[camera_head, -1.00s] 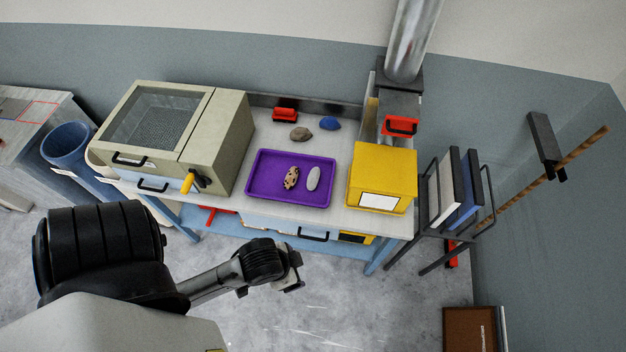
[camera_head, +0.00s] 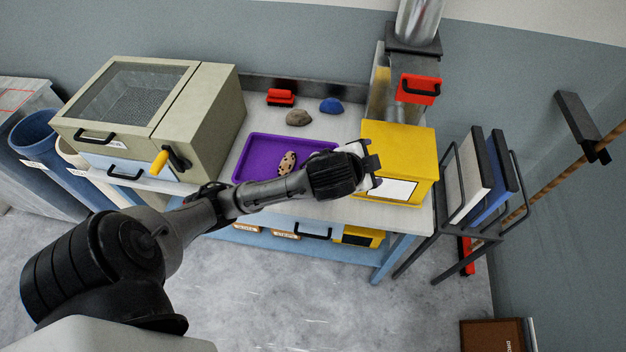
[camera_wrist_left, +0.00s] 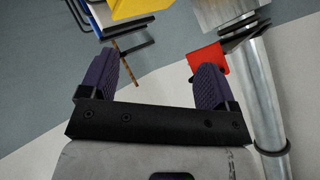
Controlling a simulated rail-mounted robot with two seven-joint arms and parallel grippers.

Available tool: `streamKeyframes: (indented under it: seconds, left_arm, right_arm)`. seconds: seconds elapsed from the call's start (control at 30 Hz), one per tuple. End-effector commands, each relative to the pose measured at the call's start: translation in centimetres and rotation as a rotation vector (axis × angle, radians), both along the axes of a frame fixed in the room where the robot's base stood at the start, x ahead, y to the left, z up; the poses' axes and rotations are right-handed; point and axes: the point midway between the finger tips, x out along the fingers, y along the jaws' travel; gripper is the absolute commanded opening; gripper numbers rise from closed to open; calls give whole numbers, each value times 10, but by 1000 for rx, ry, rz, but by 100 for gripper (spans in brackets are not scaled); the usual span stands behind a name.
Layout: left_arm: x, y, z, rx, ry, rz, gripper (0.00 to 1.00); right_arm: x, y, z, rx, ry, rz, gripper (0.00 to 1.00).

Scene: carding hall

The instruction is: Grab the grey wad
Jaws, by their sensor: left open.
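A purple tray (camera_head: 262,146) lies on the bench and holds a beige wad with dark spots (camera_head: 286,162). The pale grey wad seen beside it earlier is now hidden behind my left arm. A brownish-grey wad (camera_head: 298,118) and a blue wad (camera_head: 330,105) lie on the bench behind the tray. My left gripper (camera_head: 371,168) is in front of the yellow box, right of the tray. In the left wrist view my left gripper (camera_wrist_left: 154,82) is open, with nothing between its purple fingers. My right gripper is not in view.
A yellow box (camera_head: 400,150) stands right of the tray, with a metal duct (camera_head: 415,25) behind it. A beige machine (camera_head: 150,105) with a crank stands at the left. A red brush-like item (camera_head: 280,97) lies at the back. A rack (camera_head: 470,195) stands at the right.

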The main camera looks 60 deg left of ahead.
Motion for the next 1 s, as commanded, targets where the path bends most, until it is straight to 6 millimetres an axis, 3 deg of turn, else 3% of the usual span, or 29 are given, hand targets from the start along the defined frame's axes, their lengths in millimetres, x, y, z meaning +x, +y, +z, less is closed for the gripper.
streamKeyframes:
  seconds: [0.03,0.17,0.27,0.4,0.53,0.6,0.73,0.83,1.0]
  left_arm:
    - [19,21,-18,54,-3,14,82]
    - [53,73,-28,128,56,64,82]
    - [67,124,-39,128,135,145,82]
    - [66,196,-61,28,277,311,82]
    - [45,248,-95,-143,441,497,82]
    - [32,262,-118,-266,521,603,82]
    - [18,266,-150,-519,630,793,82]
    - [11,257,-156,-687,672,922,82]
    - [9,249,-156,-783,653,1066,82]
  right_arm:
    - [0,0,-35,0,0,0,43]
    - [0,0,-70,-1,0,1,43]
    - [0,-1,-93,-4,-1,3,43]
    - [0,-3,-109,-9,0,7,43]
    - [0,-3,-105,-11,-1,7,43]
    - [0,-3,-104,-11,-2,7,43]
    - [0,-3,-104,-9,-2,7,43]
    - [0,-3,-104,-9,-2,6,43]
    - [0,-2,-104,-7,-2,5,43]
